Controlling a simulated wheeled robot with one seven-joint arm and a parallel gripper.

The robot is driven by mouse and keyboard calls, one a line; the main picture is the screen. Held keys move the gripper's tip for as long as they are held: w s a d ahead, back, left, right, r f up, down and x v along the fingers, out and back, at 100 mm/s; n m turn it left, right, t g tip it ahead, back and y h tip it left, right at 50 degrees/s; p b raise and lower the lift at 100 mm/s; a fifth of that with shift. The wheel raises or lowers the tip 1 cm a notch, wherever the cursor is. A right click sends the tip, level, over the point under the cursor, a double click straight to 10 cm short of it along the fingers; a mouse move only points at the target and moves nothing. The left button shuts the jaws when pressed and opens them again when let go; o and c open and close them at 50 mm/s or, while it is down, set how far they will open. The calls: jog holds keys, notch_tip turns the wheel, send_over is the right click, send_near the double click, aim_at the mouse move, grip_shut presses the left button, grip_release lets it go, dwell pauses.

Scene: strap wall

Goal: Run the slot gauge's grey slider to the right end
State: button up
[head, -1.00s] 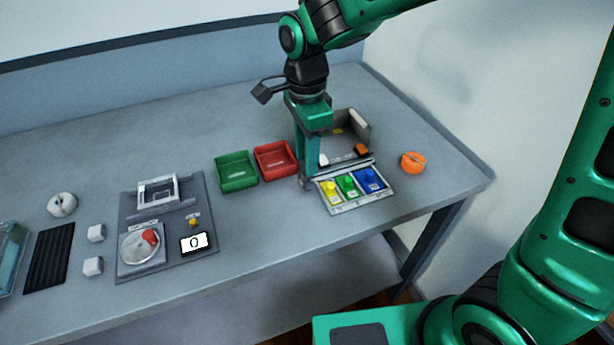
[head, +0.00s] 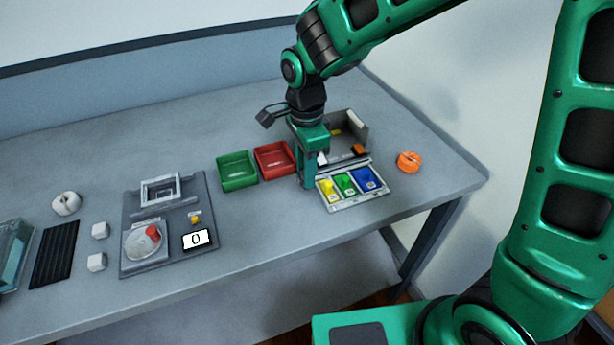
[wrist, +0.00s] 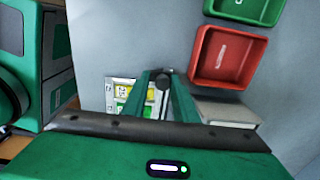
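A low panel with yellow, green and blue cells (head: 352,202) lies toward the right of the bench, with a narrow rail (head: 345,167) along its back edge. I cannot tell for sure which part is the slot gauge. My gripper (head: 308,184) points down at the panel's left side in the head view. In the wrist view my gripper (wrist: 164,82) has its two fingers close on either side of a small dark grey round piece (wrist: 165,75), perhaps the slider. Whether they press on it is not clear. The head view hides this piece behind the fingers.
A green tray (head: 238,170) and a red tray (head: 273,160) stand just left of my gripper. A grey open box (head: 358,130) is behind the panel, and an orange disc (head: 409,161) lies to the right. A dial board (head: 166,262) is at left.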

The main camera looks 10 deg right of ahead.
jog(key=shift+s+f, duration=0.35)
jog(key=shift+f, duration=0.05)
jog(key=shift+w+d+f, duration=0.1)
jog(key=shift+w+d, duration=0.1)
jog(key=shift+w, duration=0.1)
jog(key=o, duration=0.6)
jog(key=shift+c, duration=0.2)
jog(key=shift+w+d, duration=0.1)
jog(key=shift+w+r, duration=0.1)
jog(key=shift+r, duration=0.2)
jog(key=shift+w+r, duration=0.55)
jog(key=shift+w, duration=0.35)
jog(key=shift+s+r, duration=0.25)
jog(key=shift+r, duration=0.3)
jog(key=shift+s+r, duration=0.25)
jog(key=shift+r, duration=0.3)
jog(key=shift+s+r, duration=0.2)
jog(key=shift+r, duration=0.85)
